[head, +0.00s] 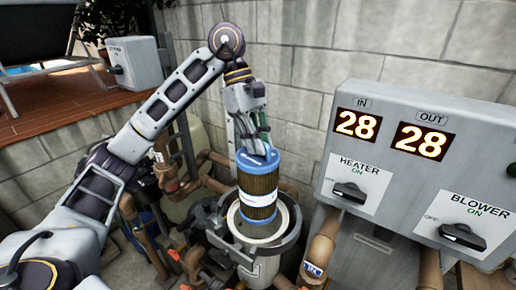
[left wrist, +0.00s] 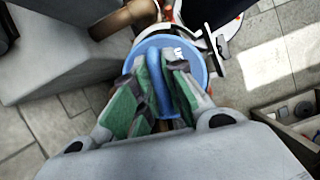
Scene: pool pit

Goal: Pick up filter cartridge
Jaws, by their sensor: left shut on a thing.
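The filter cartridge (head: 259,186) is a brown pleated cylinder with a blue top cap and a white band. In the head view it stands about upright, its lower end inside the round rim of the open filter housing (head: 285,247). My left gripper (head: 256,150) comes down from above and is shut on the cartridge's blue top handle. In the left wrist view the green-padded fingers (left wrist: 163,95) close around the blue handle on the blue cap (left wrist: 205,62). My right gripper is not in view.
A grey control box (head: 400,165) with two red displays and two knobs stands close on the right. Brown pipes (head: 322,243) surround the housing. A block wall (head: 300,50) rises behind. A parts tray (left wrist: 290,120) lies on the floor at right in the left wrist view.

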